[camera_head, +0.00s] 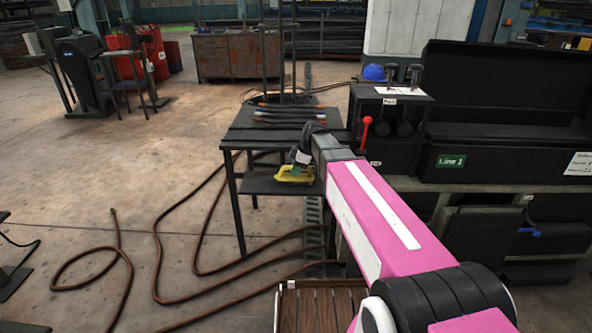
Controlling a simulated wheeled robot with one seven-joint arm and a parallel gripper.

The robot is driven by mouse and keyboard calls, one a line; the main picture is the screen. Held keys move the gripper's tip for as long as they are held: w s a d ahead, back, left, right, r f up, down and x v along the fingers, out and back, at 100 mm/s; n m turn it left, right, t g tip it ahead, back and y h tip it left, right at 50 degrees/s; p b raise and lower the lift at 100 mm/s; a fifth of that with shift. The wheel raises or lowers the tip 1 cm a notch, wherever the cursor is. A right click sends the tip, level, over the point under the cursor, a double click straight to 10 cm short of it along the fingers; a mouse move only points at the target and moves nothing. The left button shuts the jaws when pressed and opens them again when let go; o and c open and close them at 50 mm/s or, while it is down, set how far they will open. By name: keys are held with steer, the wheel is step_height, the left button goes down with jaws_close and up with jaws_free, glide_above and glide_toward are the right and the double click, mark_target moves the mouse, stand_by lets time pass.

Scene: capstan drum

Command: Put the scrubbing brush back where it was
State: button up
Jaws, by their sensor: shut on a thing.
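My pink arm reaches forward to the dark metal table (243,135). At its end, my gripper (300,158) is small in the view and partly hidden by the arm's dark wrist. It is shut on a yellow thing (290,174), which looks like the scrubbing brush. The brush is beneath the jaws, below the tabletop's front edge and seen against the lower shelf (257,185). I cannot tell whether it touches the shelf. The contact between fingers and brush is too small to make out.
Several long tools (285,117) lie on the tabletop. A black machine with a red-knobbed lever (366,124) and a dark case (497,153) stand to the right. Brown hose (156,250) loops over the floor at left. A slatted wooden surface (322,308) is in front.

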steer(key=shift+f, duration=0.1)
steer(key=o, duration=1)
steer(key=shift+c, duration=0.2)
steer(key=v, duration=1.1)
steer(key=shift+r, duration=0.4)
steer(key=shift+d, duration=0.2)
steer(key=s+d+f+m+h, duration=0.2)
steer(key=s+d+f+m, duration=0.5)
steer(key=f, duration=0.4)
steer(key=s+d+f+m+h, duration=0.2)
steer(key=s+d+f+m, duration=0.4)
steer(key=s+f+m, duration=0.4)
steer(key=shift+s+d+f+m+h, duration=0.35)
steer(key=shift+s+f, duration=0.3)
steer(key=shift+s, duration=0.2)
